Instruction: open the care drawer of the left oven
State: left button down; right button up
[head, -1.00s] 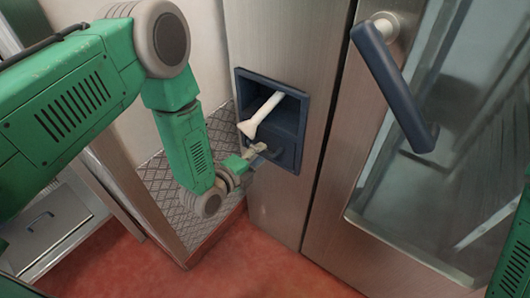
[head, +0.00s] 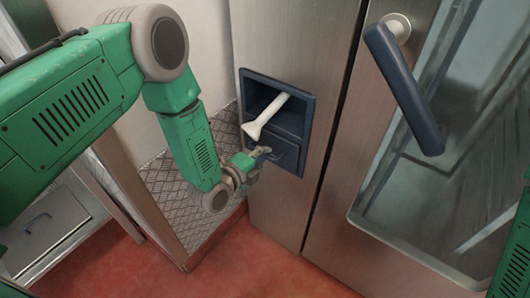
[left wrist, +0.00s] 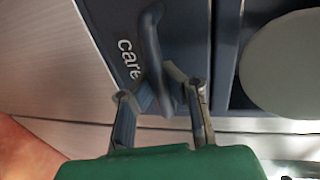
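The care drawer (head: 287,156) is a dark blue front below an open recess in the left oven's steel panel. It looks closed. Its curved dark handle (left wrist: 151,40) shows in the left wrist view, beside the white word "care" on the drawer front. My left gripper (head: 262,154) is at this handle. In the left wrist view, the fingers of my left gripper (left wrist: 160,88) come in from both sides of the handle's lower part and appear closed on it. The fingertips are partly hidden by the handle. My right gripper is not in view.
A white bar-like piece (head: 268,115) sticks out of the recess just above the drawer. A large dark blue door handle (head: 404,88) stands out from the glass door at right. Red floor (head: 235,255) is clear below.

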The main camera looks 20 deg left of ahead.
pick_arm(q)
jog(key=c, duration=1.9)
grip_release()
jog(key=shift+s+a, duration=0.2)
jog(key=shift+a, duration=0.55)
jog(key=o, duration=0.3)
jog(key=shift+d+r, duration=0.1)
jog(key=shift+r, duration=0.05)
jog(key=shift+o, duration=0.2)
jog(key=shift+w+d+f, duration=0.1)
jog(key=shift+d+f, duration=0.05)
jog(key=shift+f, duration=0.1)
jog(key=shift+s+r, duration=0.15)
jog(key=shift+s, duration=0.05)
jog(key=v, duration=1.1)
jog(key=shift+s, duration=0.2)
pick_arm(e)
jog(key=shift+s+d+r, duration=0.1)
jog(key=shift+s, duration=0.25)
